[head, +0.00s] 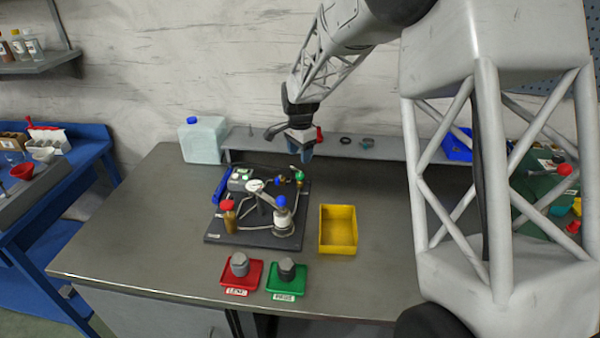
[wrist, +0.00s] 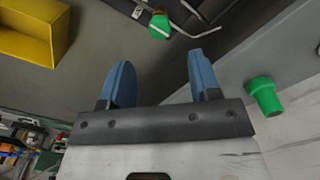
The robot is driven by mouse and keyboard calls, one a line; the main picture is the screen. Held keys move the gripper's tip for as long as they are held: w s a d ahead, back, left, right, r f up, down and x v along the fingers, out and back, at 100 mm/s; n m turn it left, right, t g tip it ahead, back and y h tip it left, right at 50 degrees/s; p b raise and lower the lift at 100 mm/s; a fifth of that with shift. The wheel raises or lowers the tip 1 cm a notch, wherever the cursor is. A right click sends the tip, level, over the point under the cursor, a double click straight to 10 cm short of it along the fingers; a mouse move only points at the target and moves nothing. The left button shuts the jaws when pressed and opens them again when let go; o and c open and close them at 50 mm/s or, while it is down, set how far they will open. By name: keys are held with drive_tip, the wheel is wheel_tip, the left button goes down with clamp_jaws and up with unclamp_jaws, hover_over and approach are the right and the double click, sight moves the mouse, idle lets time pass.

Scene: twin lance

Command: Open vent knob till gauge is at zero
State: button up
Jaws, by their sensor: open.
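A dark baseplate (head: 217,238) on the bench carries a test rig. A small white round gauge (head: 255,185) sits near its middle; its reading is too small to make out. The rig has a green knob (head: 299,176) at the back right, a blue knob (head: 281,201) on a white-and-grey body, and a red cap (head: 228,205) on a brown bottle. I cannot tell from labels which is the vent knob. My gripper (head: 302,154) is open and empty above the back of the rig. In the wrist view, the green knob (wrist: 160,27) lies beyond the blue fingers (wrist: 162,78), apart from them.
A yellow bin (head: 338,230) stands right of the rig. A red tray (head: 254,272) and a green tray (head: 274,281) hold grey parts in front. A raised shelf (head: 390,149) runs along the back, with a jug (head: 203,142) at its left. A green piece (wrist: 264,95) stands near the gripper.

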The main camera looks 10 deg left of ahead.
sight(300, 174)
drive_tip(key=shift+f, duration=0.15)
drive_tip(key=shift+f, duration=3.75)
drive_tip(key=c, duration=0.9)
